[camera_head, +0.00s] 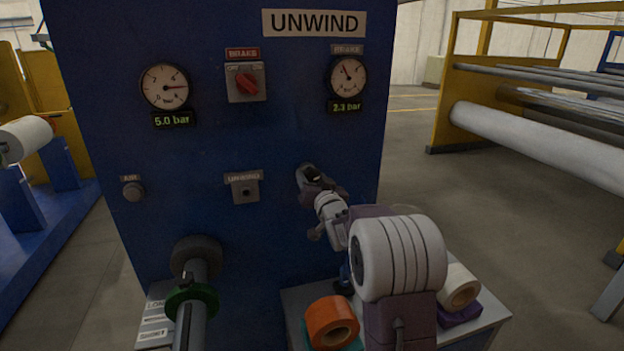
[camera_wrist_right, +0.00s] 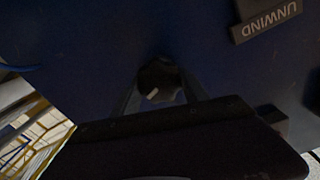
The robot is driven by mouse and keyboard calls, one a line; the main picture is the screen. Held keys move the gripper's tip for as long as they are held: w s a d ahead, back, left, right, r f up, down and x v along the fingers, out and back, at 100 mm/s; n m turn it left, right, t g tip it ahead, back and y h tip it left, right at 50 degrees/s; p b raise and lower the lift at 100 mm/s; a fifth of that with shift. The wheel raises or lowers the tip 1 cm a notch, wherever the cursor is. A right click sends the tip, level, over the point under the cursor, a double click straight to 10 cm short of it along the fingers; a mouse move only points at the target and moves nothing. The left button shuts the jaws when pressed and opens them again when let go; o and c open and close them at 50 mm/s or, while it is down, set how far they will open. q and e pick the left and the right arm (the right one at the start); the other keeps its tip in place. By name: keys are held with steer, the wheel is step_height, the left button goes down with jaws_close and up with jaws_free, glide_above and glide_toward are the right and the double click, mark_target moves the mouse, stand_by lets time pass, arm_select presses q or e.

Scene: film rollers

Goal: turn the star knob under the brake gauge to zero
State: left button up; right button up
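The brake gauge (camera_head: 347,77) is a round white dial at the upper right of the blue panel, with a readout (camera_head: 345,107) showing 2.3 bar. In the right wrist view, the dark star knob (camera_wrist_right: 160,80) with a white mark is on the panel. My right gripper (camera_head: 314,179) is at the panel below the gauge and covers the knob's area in the head view. In the wrist view its fingers (camera_wrist_right: 159,88) are apart, one on each side of the knob. Whether they press on it cannot be told. My left gripper is out of view.
The panel (camera_head: 270,140) also carries a 5.0 bar gauge (camera_head: 165,87), a red brake switch (camera_head: 247,83), a small grey knob (camera_head: 132,191) and an unwind key switch (camera_head: 245,189). A shaft with a green ring (camera_head: 192,300) juts out below. Tape rolls, one orange (camera_head: 331,322), sit at lower right.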

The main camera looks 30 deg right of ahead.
steer(key=shift+f+n+b, duration=0.2)
steer(key=shift+n+b, duration=0.5)
steer(key=shift+b, duration=0.15)
steer(key=n+b, duration=0.5)
steer(key=n, duration=0.1)
steer(key=shift+a+b, duration=0.1)
steer(key=shift+b, duration=0.3)
steer(key=n+b, duration=0.2)
steer(key=n, duration=0.1)
steer(key=shift+b, duration=0.3)
steer(key=shift+n+b, duration=0.9)
steer(key=shift+n, duration=0.9)
steer(key=shift+r, duration=0.1)
steer(key=o, duration=1.4)
